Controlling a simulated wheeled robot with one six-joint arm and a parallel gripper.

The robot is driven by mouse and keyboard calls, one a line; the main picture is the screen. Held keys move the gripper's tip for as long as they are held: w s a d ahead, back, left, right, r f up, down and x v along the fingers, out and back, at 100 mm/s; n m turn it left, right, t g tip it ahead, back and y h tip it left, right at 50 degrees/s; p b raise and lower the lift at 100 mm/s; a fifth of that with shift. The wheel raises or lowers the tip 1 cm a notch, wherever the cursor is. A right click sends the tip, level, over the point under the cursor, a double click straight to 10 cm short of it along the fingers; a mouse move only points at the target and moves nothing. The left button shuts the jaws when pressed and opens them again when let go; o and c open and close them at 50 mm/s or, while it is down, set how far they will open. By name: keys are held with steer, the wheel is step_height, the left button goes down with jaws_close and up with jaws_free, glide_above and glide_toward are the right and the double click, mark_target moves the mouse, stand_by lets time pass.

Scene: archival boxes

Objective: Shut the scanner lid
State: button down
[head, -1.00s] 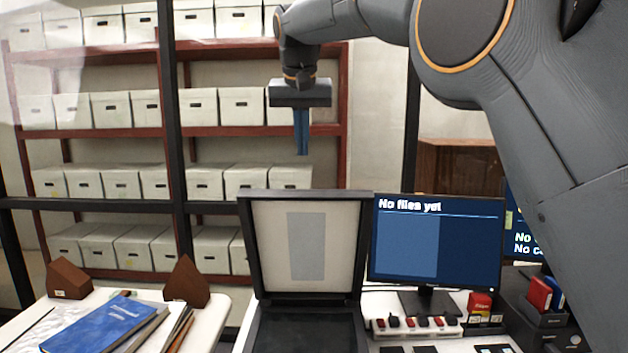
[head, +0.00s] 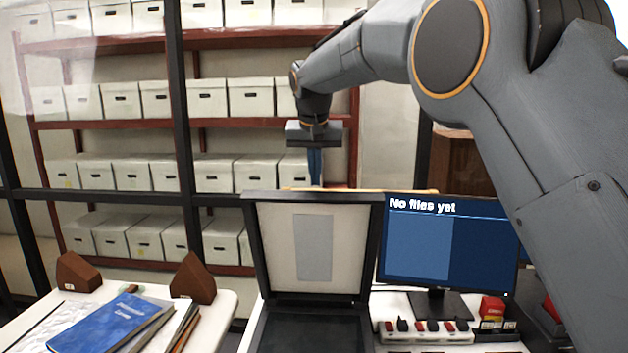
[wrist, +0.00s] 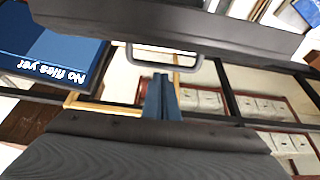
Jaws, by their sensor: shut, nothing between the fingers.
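The scanner lid (head: 350,240) stands open and upright, with a pale inner face and a dark frame. The dark scanner bed (head: 308,332) lies below it. My gripper (head: 315,184) points down above and behind the lid's top edge, its blue fingers together with nothing between them. The lid hides the fingertips' lower end in the head view. In the wrist view, my gripper (wrist: 162,85) shows with its fingers together, near a grey handle (wrist: 165,58) on the lid's dark edge (wrist: 180,25). I cannot tell whether they touch.
A monitor (head: 450,245) reading "No files yet" stands close to the lid's right. A side table (head: 215,318) at left holds a blue book (head: 110,325) and brown bookends. Shelves of archival boxes (head: 205,100) stand behind.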

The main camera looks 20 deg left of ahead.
steer(key=shift+s+d+f, duration=0.15)
steer(key=shift+s, duration=0.35)
steer(key=shift+s+d+f, duration=0.1)
steer(key=shift+s+d, duration=0.05)
steer(key=shift+s, duration=0.35)
steer(key=shift+s+d+f+p, duration=0.15)
steer(key=shift+s+f+p, duration=0.3)
steer(key=shift+f, duration=0.15)
